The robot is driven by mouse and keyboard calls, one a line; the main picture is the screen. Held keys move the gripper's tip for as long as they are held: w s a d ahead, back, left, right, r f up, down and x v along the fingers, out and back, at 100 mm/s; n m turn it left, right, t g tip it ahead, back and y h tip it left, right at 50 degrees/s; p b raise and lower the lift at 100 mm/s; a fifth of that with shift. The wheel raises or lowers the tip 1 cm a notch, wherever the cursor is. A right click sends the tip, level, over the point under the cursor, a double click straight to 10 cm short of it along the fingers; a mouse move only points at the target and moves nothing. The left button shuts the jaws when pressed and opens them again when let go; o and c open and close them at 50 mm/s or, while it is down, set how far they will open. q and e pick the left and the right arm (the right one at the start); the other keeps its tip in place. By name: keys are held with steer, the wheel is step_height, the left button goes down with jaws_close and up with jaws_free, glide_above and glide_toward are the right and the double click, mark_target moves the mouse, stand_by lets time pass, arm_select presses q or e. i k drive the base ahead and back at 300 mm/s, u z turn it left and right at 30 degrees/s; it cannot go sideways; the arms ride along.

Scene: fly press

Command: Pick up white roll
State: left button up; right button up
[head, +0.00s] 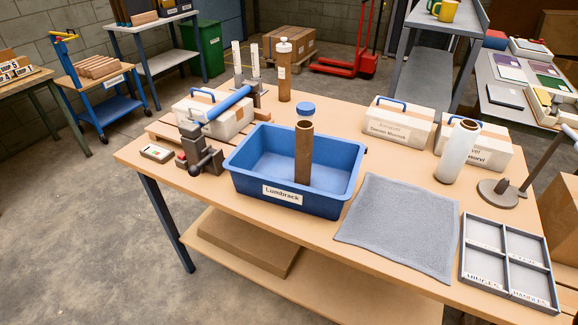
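A white roll (456,153) stands upright on the right half of the workbench, with a brown core showing at its top. It is behind the grey mat and in front of a white case with a label. A brown tube (303,157) stands upright in the blue bin (247,188) labelled "Lumbrack". A blue roll (229,103) lies tilted across the left part of the bench, by a white case. Neither of my grippers is in view.
A grey mat (399,224) lies flat at the front right. A divided tray (511,258) lies right of it. A round-based stand (498,192) is close right of the white roll. White cases (398,123) stand behind. A dark metal press (197,150) is at left.

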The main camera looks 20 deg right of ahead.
mark_target(464, 135)
steer(key=z, duration=0.55)
steer(key=i, duration=0.35)
steer(key=z, duration=0.5)
